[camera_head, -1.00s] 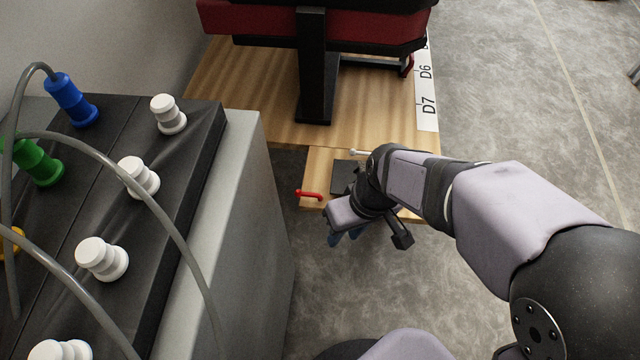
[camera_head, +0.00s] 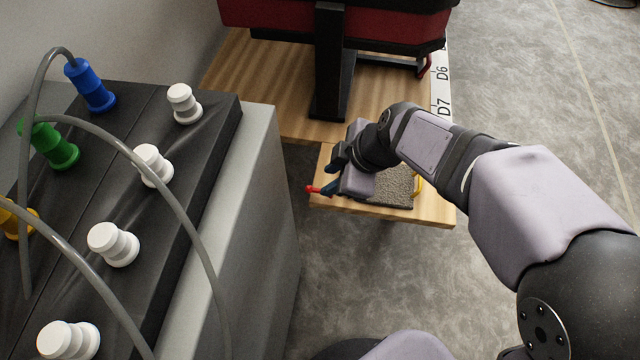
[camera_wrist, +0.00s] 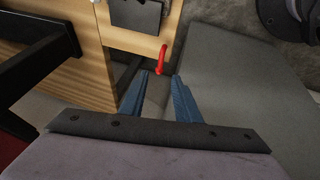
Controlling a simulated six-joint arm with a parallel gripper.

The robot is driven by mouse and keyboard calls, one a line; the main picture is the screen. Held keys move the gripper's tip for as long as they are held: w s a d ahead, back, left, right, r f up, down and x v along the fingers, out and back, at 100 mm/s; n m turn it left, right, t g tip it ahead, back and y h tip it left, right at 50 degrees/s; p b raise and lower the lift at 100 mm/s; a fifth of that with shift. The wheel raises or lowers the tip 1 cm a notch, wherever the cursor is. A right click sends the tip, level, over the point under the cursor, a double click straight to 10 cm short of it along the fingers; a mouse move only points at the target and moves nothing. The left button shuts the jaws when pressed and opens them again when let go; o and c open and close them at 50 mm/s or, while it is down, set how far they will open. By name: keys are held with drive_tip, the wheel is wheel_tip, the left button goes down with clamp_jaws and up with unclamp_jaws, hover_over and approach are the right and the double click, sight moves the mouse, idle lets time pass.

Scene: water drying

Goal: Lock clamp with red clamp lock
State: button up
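The red clamp lock (camera_head: 313,189) is a small red handle at the left end of a wooden board (camera_head: 432,210). In the wrist view the red lock (camera_wrist: 161,60) sticks out from the board's edge, just ahead of the gap between my blue fingertips. My gripper (camera_head: 331,179) is at the lock in the head view; in the wrist view my gripper (camera_wrist: 160,75) is open with nothing clearly held. Whether a finger touches the lock cannot be told. A dark plate (camera_wrist: 135,16) lies on the board in the wrist view.
A grey cabinet (camera_head: 262,190) with white knobs, coloured plugs and hanging cables stands close on the left. A red and black machine (camera_head: 345,25) on a black post stands at the back. A grey textured patch (camera_head: 398,187) lies on the board.

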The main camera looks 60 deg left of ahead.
sight(316, 189)
drive_tip(key=shift+b+x, duration=0.95)
drive_tip(key=shift+x, duration=2.75)
clamp_jaws()
